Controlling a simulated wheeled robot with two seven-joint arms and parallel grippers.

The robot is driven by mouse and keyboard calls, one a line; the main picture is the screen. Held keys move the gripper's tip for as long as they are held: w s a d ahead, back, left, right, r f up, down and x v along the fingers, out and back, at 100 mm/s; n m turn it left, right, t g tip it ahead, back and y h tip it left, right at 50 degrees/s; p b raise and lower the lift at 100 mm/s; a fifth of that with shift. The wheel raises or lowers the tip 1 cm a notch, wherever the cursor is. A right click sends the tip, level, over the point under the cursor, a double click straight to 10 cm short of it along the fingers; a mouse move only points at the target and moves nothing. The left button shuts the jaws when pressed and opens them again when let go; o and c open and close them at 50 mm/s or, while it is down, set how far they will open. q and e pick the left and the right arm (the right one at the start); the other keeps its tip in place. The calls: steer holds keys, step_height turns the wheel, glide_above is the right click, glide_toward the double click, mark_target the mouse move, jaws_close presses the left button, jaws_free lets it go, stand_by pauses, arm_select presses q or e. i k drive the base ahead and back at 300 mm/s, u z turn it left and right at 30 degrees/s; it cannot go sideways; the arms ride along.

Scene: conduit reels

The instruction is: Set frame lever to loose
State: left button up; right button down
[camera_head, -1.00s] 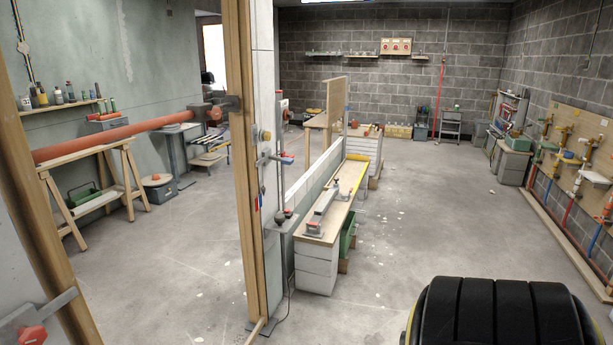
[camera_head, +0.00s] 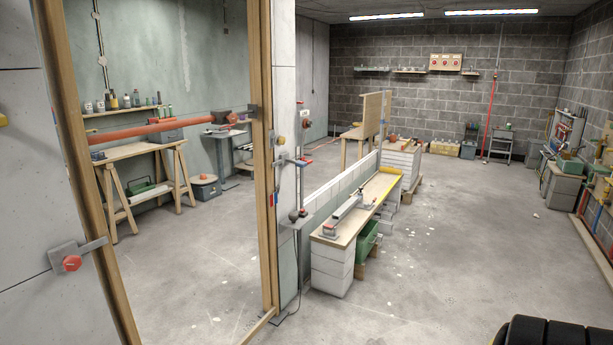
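A wooden frame (camera_head: 267,180) stands upright at the left of the head view, with a second post (camera_head: 92,190) nearer to me. A grey metal bracket with a red knob (camera_head: 72,263) sits against the near post, its flat arm reaching across the wood. A small red-ended lever (camera_head: 302,162) shows on the pillar beside the frame. I cannot tell which of these is the frame lever, or its setting. Neither gripper is in view.
A low block wall with a wooden bench top (camera_head: 345,225) runs back from the pillar. A trestle (camera_head: 140,155) stands beyond the frame opening. A black ribbed round object (camera_head: 555,332) is at the lower right. Open concrete floor (camera_head: 460,240) lies right of the bench.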

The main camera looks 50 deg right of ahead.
mark_target(300, 163)
steer(key=z, duration=0.55)
steer(key=i, duration=0.55)
steer(key=z, duration=1.55)
steer(key=i, duration=1.55)
steer(key=u, duration=0.5)
steer(key=i, duration=1.4)
steer(key=u, duration=1.2)
